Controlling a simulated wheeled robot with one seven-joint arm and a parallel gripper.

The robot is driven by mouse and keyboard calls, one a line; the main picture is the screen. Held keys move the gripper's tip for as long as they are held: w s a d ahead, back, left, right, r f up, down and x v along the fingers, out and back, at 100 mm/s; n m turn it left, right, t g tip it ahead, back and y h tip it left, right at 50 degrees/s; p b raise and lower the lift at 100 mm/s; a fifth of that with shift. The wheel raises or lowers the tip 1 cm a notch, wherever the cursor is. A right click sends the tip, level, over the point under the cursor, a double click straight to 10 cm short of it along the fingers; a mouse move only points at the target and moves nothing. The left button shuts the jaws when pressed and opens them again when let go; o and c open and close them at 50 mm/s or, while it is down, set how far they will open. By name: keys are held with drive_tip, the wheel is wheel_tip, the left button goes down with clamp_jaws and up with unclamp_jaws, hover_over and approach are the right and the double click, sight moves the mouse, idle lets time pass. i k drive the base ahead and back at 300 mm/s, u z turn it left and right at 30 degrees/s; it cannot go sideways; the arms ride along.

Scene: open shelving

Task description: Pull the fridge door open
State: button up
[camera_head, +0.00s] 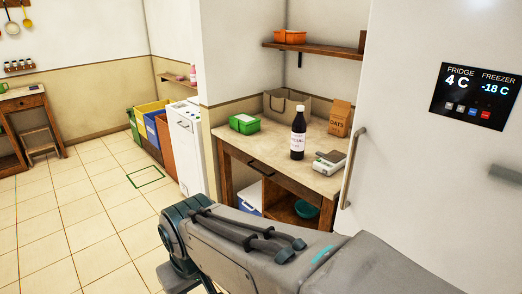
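The white fridge door (430,160) fills the right side of the head view. A long vertical metal handle (353,168) runs along its left edge. The door looks shut, with no gap or interior showing. A display panel (475,95) on it reads fridge 4 C and freezer -18 C. My grey arm crosses the bottom of the view, in front of the door's lower part and below the handle. Its teal joint is left of the handle. My gripper's fingers do not show, so its state and any contact are hidden.
A white appliance (187,145) and coloured bins (154,125) stand farther left. The tiled floor (90,215) at left is clear.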

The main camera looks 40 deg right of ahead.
sight(442, 186)
drive_tip(key=u, duration=0.4)
drive_tip(key=i, duration=1.05)
drive_tip(key=z, duration=2.8)
